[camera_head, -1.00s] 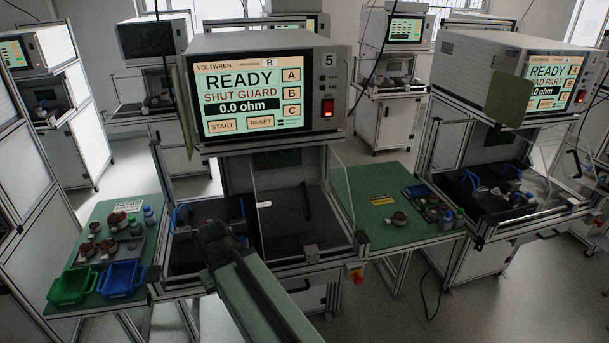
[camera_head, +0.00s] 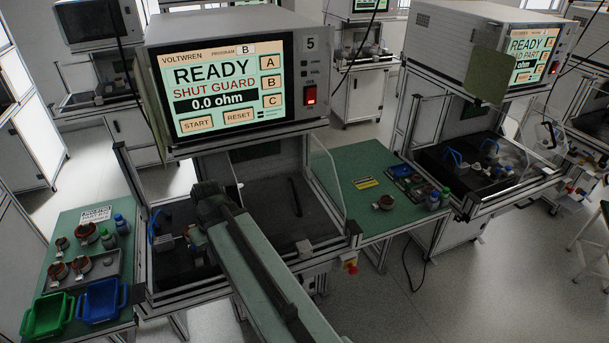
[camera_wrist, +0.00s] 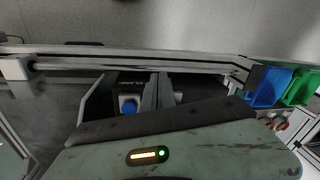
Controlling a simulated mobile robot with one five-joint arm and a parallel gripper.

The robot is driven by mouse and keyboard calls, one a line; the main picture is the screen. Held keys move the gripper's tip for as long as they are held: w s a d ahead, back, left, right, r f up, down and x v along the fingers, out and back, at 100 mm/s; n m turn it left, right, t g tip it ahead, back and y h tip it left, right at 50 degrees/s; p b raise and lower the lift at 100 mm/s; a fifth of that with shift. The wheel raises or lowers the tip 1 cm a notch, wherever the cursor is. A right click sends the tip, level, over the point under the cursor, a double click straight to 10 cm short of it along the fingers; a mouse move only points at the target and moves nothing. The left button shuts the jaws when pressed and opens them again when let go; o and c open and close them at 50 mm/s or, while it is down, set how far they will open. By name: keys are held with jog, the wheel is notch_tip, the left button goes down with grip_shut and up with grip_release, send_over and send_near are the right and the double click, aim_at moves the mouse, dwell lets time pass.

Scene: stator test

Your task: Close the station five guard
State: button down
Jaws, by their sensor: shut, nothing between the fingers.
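Station five is the tester (camera_head: 235,80) marked 5 in the head view. Its screen (camera_head: 228,90) reads READY, SHUT GUARD, 0.0 ohm. A clear guard panel (camera_head: 327,180) stands at an angle at the right side of its work bay; the bay front looks uncovered there. My gripper (camera_head: 207,192) is over the left part of the bay, apart from that panel, and hides part of the fixture. In the wrist view my gripper (camera_wrist: 158,90) is shut and empty, beside a blue knob (camera_wrist: 129,107) and a CLAMP label. A thin panel edge (camera_wrist: 97,100) shows left of the knob.
A green side table at left holds a green bin (camera_head: 47,317), a blue bin (camera_head: 102,301) and wound parts. Another green table (camera_head: 362,165) stands at right, beside the neighbouring station (camera_head: 490,50). A metal rail (camera_wrist: 130,66) crosses the wrist view. Floor at right is open.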

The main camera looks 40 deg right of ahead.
jog(key=s+d+r+m+t+p, duration=0.15)
jog(key=s+d+r+p, duration=0.4)
jog(key=d, duration=0.75)
jog(key=s+d+r+m+t+y+p, duration=0.1)
jog(key=s+d+r+t+p, duration=0.15)
jog(key=d+r, duration=0.8)
jog(key=s+d+r+m+t+p, duration=0.25)
jog(key=d+r+p, duration=0.2)
jog(key=d, duration=1.05)
jog(key=shift+n+g, duration=0.25)
jog(key=shift+n, duration=0.15)
jog(key=b+x, duration=0.3)
jog(key=s+b+x, duration=0.1)
jog(key=b+x, duration=0.1)
jog(key=x, duration=0.2)
jog(key=f+b+x, duration=0.1)
jog(key=b+x, duration=0.2)
jog(key=x, duration=0.1)
jog(key=shift+s+d+b, duration=0.1)
jog(key=shift+d+b, duration=0.15)
jog(key=shift+b, duration=0.1)
jog(key=a, duration=0.1)
jog(key=w+a, duration=0.1)
jog(key=shift+w+a+r+p, duration=0.1)
jog(key=shift+a+r+p, duration=0.15)
jog(key=shift+r+p, duration=0.1)
jog(key=shift+w+a, duration=0.3)
jog(key=shift+a, duration=0.15)
